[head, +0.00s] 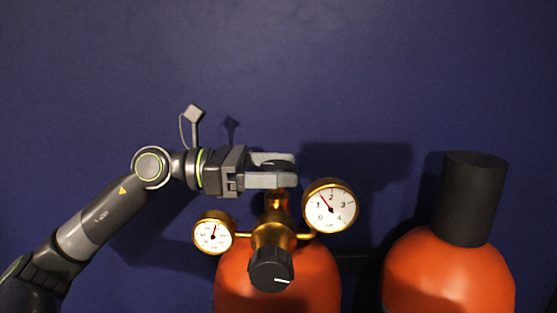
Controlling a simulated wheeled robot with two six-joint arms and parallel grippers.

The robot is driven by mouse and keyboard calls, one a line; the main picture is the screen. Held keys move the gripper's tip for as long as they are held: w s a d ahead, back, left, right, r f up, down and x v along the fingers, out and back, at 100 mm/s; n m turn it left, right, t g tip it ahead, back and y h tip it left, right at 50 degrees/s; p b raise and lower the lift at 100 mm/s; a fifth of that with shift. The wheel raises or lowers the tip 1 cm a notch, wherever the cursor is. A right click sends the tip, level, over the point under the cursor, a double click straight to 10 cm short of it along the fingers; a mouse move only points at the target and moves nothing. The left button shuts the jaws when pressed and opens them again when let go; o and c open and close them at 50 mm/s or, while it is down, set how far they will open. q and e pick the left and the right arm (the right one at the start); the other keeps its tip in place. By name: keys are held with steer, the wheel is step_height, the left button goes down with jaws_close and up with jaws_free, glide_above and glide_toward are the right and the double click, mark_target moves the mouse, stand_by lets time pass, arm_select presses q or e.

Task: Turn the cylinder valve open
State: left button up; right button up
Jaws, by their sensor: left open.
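A red-orange gas cylinder (320,275) stands at the bottom centre with a brass regulator (272,232) on top. The regulator carries a small gauge (213,232) on the left, a larger gauge (330,206) on the right and a black knob (271,270) with a white mark in front. My left gripper (283,171) comes in from the left above the regulator. Its two fingers are apart, one on each side of a dark valve knob (281,165), which is mostly hidden between them. I cannot tell whether the fingers touch it. My right gripper is not in view.
A second red-orange cylinder (450,275) with a tall black cap (470,198) stands at the right. A plain dark blue wall (400,70) fills the background. The space above the cylinders is clear.

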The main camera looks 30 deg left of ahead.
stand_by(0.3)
arm_select(q)
steer(key=c, duration=1)
steer(key=shift+o, duration=0.2)
steer(key=shift+n+t+y, duration=0.3)
steer(key=shift+n+t, duration=0.1)
steer(key=shift+t, duration=0.1)
steer(key=shift+n+t+y, duration=0.4)
steer(key=shift+t, duration=0.3)
steer(key=shift+d+f+n+t+y+b, duration=0.1)
steer(key=shift+n+t+y+b, duration=0.8)
steer(key=shift+n+t, duration=0.15)
steer(key=shift+n+t+y+b, duration=1.15)
steer(key=shift+y+b, duration=0.35)
steer(key=shift+b, duration=0.5)
